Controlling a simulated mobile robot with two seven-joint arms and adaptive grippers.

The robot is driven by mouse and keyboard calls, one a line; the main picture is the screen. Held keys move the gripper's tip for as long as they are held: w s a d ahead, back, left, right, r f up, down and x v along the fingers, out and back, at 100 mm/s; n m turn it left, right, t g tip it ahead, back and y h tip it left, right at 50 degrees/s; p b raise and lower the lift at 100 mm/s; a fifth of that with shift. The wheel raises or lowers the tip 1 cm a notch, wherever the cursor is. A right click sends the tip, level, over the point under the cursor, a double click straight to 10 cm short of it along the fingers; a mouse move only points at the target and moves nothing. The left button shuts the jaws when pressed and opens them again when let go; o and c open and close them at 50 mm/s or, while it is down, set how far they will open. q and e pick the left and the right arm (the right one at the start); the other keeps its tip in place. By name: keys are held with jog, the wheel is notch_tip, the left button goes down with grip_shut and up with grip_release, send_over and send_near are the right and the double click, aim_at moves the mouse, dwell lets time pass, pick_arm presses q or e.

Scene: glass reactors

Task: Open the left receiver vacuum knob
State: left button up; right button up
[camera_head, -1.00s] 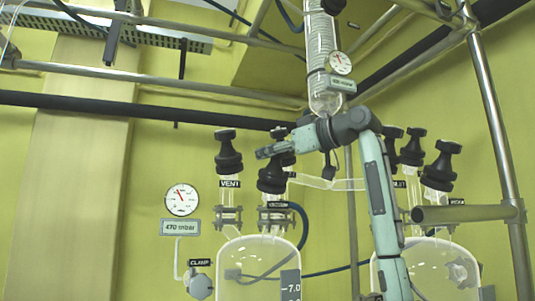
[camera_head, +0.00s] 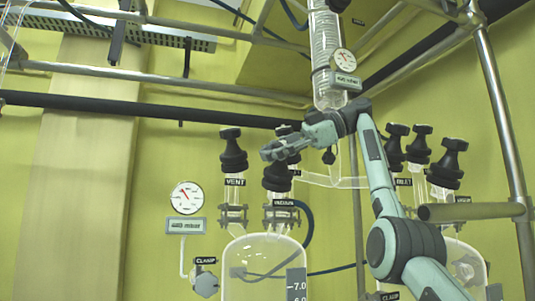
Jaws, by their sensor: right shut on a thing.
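The left receiver is a clear glass vessel (camera_head: 255,285) at the lower middle. Its vacuum knob (camera_head: 277,180) is black and stands upright above the label reading VACUUM. My right gripper (camera_head: 268,153) comes in from the right and is shut on the upper part of this knob, which its fingers hide. The lower, wider part of the knob shows below the fingers. How far the knob is turned cannot be told. My left gripper is not in view.
The black vent knob (camera_head: 233,150) stands just left of the gripper. A black cap (camera_head: 285,130) shows behind the fingers. A round gauge (camera_head: 186,197) hangs on the left. A glass column (camera_head: 328,60) hangs above. The right receiver's knobs (camera_head: 444,165) and a steel post (camera_head: 500,130) are at right.

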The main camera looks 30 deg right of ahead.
jog(key=shift+s+f+n+g, duration=0.15)
jog(key=shift+n+g, duration=0.55)
jog(key=shift+g, duration=0.1)
jog(key=o, duration=1.4)
jog(key=shift+c, duration=0.2)
jog(key=shift+m+t, duration=0.3)
jog(key=shift+t, duration=0.1)
